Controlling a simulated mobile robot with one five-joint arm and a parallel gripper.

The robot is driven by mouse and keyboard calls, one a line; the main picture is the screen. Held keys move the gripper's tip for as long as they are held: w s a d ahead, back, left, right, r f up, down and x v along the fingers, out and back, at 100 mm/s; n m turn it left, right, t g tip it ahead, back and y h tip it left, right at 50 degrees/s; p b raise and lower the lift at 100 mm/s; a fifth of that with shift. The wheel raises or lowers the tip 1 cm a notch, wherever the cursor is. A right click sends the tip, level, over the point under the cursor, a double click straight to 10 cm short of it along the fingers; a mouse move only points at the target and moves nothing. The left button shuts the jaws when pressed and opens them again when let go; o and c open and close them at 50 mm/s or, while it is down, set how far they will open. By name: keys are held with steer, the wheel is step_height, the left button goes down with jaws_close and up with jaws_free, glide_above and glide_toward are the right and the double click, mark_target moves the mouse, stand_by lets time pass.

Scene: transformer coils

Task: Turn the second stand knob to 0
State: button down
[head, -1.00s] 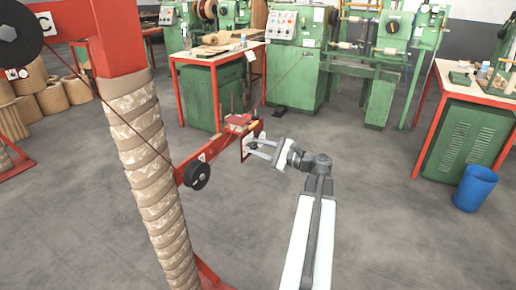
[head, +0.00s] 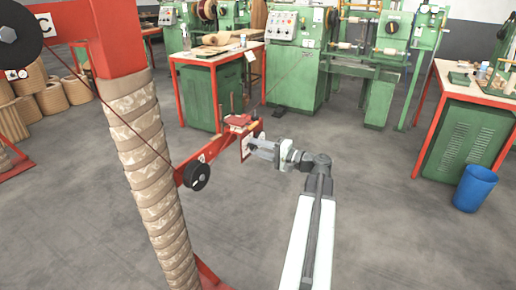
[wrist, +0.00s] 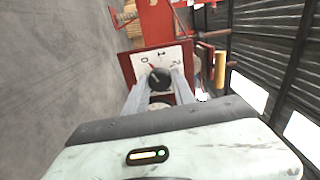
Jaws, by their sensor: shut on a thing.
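The knob (wrist: 160,79) is black and round, on a white dial plate (wrist: 133,68) marked 0, 1 and 2 in the wrist view. A small red mark at the knob's upper left edge points between 0 and 1, nearer 0. My gripper (wrist: 160,88) has its two pale fingers on either side of the knob and is shut on it. In the head view my gripper (head: 254,146) reaches left to the plate (head: 245,152) on the red stand arm (head: 210,150). The knob is mostly hidden by the fingers there.
A wrapped red column (head: 150,170) stands at the left, with a black wheel (head: 197,176) on the stand arm. A yellow roller (wrist: 220,68) is right of the dial. Green machines and a blue bin (head: 475,188) stand farther off. The floor around my arm is clear.

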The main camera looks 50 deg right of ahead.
steer(key=shift+n, duration=0.6)
steer(key=c, duration=1.1)
jaws_free()
steer(key=v, duration=0.7)
steer(key=shift+s+d, duration=0.1)
steer(key=shift+s, duration=0.3)
